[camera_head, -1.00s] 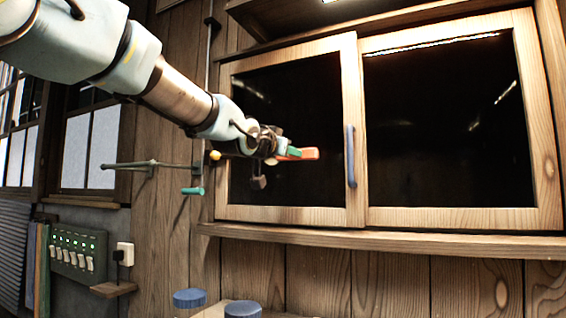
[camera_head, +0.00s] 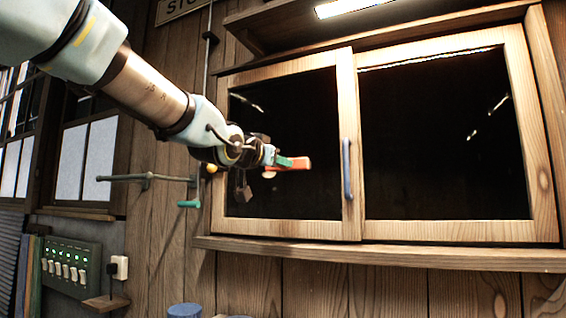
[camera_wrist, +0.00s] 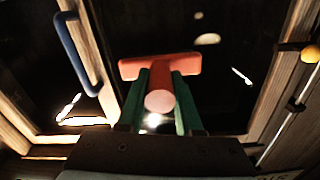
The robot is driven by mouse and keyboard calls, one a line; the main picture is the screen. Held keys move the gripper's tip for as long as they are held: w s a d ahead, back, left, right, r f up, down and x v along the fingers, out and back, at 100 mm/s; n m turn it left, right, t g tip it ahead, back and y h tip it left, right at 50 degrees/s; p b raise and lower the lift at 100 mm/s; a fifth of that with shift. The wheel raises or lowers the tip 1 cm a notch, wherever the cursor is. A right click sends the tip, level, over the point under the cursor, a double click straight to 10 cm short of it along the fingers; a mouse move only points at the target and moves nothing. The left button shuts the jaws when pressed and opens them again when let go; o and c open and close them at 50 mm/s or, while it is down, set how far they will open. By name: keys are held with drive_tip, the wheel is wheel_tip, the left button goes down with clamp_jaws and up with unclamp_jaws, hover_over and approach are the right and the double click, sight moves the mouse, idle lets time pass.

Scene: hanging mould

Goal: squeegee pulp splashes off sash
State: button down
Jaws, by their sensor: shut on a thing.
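My gripper (camera_head: 284,162) is shut on an orange-red squeegee (camera_head: 299,164); its green fingers flank the round handle. In the wrist view the gripper (camera_wrist: 163,100) points at dark glass, with the squeegee's wide crossbar (camera_wrist: 160,66) beyond the fingertips. The left sash (camera_head: 349,100) is a wooden frame around dark glass, with a blue upright handle (camera_head: 346,168) on its right stile. The squeegee is in front of this pane; whether it touches the glass I cannot tell. Pale spots (camera_wrist: 208,39) show on the glass in the wrist view; splash or reflection is unclear.
A second wooden-framed dark pane (camera_head: 440,140) adjoins on the right. A wooden ledge (camera_head: 400,254) runs below. Left of the sash are a rod with a green grip (camera_head: 189,203) and a switch panel (camera_head: 70,265). A lit lamp (camera_head: 350,8) is above.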

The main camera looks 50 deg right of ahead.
drive_tip(key=shift+s+a, duration=0.2)
drive_tip(key=shift+a, duration=0.35)
drive_tip(key=shift+s+a+r+p, duration=0.1)
drive_tip(key=shift+a+p, duration=0.35)
drive_tip(key=shift+a, duration=0.2)
drive_tip(key=shift+v, duration=0.85)
